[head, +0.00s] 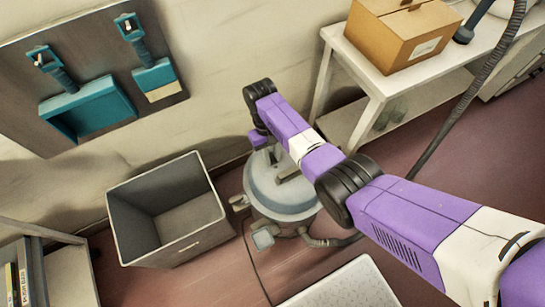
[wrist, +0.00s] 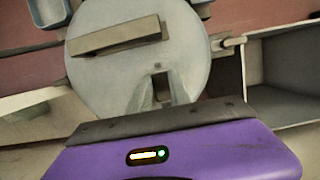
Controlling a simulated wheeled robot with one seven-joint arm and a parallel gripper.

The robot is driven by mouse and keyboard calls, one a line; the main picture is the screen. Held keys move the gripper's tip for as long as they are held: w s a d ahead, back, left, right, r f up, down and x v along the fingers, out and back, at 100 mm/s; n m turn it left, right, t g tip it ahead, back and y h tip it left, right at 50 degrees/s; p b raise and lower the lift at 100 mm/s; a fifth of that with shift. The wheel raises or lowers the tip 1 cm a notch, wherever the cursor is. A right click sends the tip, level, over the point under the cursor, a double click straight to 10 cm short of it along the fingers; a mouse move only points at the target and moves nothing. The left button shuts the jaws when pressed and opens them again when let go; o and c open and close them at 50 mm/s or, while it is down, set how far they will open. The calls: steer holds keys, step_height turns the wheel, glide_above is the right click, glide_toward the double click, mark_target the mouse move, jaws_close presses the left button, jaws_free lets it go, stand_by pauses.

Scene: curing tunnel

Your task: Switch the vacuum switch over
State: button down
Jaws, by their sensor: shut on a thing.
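The vacuum (head: 283,196) stands on the floor with its round grey lid facing up. In the wrist view the lid (wrist: 100,80) fills the upper middle, with a raised bar handle (wrist: 118,36) across it. The small dark vacuum switch (wrist: 158,84) shows on the lid near its edge. My gripper (wrist: 160,92) is at the switch and shut on it; its purple body fills the bottom of the wrist view. In the head view my gripper (head: 258,140) is over the far side of the lid, partly hidden by my arm. The switch's setting cannot be told.
An open grey bin (head: 165,210) stands left of the vacuum. A white table (head: 350,75) with a cardboard box (head: 402,35) is at upper right. A wall panel (head: 90,80) with teal tools is at upper left. A pale platform (head: 345,285) lies in front.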

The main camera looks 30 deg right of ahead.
steer(key=c, duration=1.2)
jaws_free()
steer(key=v, duration=0.8)
steer(key=shift+p, duration=0.45)
steer(key=shift+f, duration=0.1)
